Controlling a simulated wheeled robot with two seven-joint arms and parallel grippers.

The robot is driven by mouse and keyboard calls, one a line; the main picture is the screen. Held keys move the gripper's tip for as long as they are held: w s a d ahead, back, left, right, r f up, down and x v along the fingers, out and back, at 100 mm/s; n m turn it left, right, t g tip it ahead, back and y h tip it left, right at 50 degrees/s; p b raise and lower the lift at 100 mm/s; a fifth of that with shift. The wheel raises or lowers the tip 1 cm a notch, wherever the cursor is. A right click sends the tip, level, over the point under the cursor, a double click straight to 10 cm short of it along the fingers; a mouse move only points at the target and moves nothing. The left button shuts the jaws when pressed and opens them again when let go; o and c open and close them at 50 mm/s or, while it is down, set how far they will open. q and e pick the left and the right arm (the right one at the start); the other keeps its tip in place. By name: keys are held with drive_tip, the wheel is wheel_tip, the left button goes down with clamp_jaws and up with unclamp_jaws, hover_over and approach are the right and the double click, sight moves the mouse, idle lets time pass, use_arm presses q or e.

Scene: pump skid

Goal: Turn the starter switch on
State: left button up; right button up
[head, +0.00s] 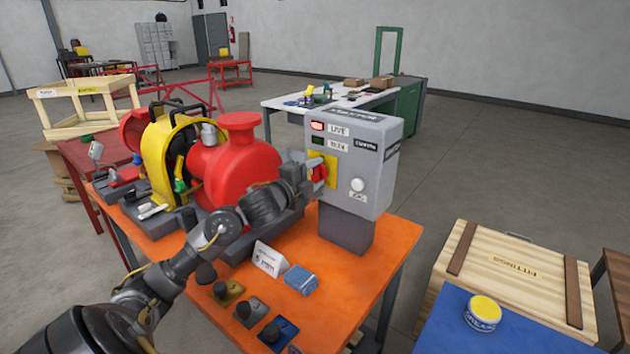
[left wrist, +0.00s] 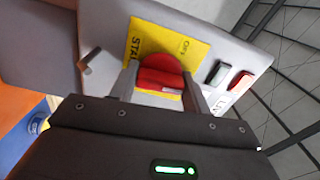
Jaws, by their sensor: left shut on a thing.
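The grey starter box (head: 374,150) stands on a grey post at the right end of the orange table. A red rotary switch (head: 319,172) sits on a yellow plate (head: 331,165) on its front face. My left gripper (head: 309,178) reaches the switch from the left. In the left wrist view its two fingers are on either side of the red switch (left wrist: 160,72), shut on it. The yellow plate (left wrist: 146,40) carries lettering partly covered by the gripper. The upper red lamp (head: 317,126), labelled LIVE, looks lit; the lamp below it is dark. My right gripper is not in view.
A red pump (head: 237,165) with a yellow guard stands left of the box. A white sign (head: 269,259), a blue box (head: 300,279) and several dark knobs lie along the table front. A wooden crate (head: 510,278) stands at the right. A white knob (head: 357,184) is on the box.

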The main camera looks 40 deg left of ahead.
use_arm(q)
drive_tip(key=shift+m+b, duration=0.3)
drive_tip(key=shift+m, duration=0.4)
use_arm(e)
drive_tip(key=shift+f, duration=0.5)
use_arm(q)
drive_tip(key=o, duration=1)
drive_tip(key=shift+c, duration=0.2)
drive_tip(key=s+b, duration=0.1)
drive_tip(key=s, duration=0.9)
drive_tip(key=shift+s+b, duration=0.4)
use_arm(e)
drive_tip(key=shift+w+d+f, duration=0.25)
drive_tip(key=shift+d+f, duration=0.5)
use_arm(q)
drive_tip(key=shift+d, duration=0.1)
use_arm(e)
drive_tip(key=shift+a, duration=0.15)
